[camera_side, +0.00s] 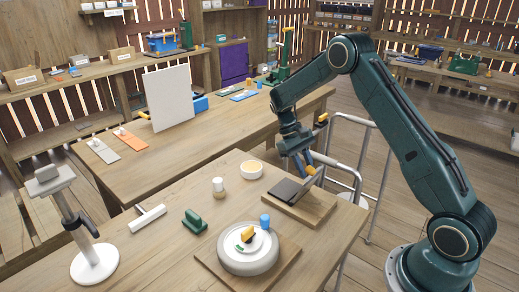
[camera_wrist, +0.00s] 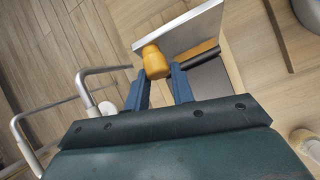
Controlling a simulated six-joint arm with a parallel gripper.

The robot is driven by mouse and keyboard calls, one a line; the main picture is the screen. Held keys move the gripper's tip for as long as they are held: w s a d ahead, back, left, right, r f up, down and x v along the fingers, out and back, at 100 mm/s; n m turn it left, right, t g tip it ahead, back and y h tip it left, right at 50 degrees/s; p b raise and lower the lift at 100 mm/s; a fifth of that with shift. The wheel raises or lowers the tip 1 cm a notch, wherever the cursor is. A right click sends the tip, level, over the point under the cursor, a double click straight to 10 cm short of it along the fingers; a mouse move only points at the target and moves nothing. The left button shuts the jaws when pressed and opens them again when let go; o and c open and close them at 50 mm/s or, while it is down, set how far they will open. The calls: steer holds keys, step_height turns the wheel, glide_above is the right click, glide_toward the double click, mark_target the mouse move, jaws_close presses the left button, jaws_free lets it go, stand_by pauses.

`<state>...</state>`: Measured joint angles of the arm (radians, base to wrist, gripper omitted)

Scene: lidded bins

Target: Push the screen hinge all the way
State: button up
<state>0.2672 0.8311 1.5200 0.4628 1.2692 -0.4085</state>
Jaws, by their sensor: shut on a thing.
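The hinged screen device stands on a wooden board (camera_side: 303,211). Its dark flat base (camera_side: 285,191) lies on the board and its thin screen (camera_side: 305,187) stands up at a tilt from the right side of the base. In the wrist view the screen (camera_wrist: 182,30) is a grey panel, with the dark hinge (camera_wrist: 200,53) along its lower edge. A rounded orange-yellow knob (camera_wrist: 155,62) sits at the screen's edge. My gripper (camera_side: 304,164) is at the screen's upper edge, its blue fingers (camera_wrist: 157,80) shut on the knob. The knob partly hides the screen corner.
A metal rail (camera_side: 345,158) stands beyond the table's right edge.

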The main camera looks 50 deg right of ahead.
steer(key=shift+a+f, duration=0.1)
steer(key=shift+a, duration=0.2)
steer(key=o, duration=1)
steer(key=shift+d, duration=0.1)
steer(key=shift+s, duration=0.2)
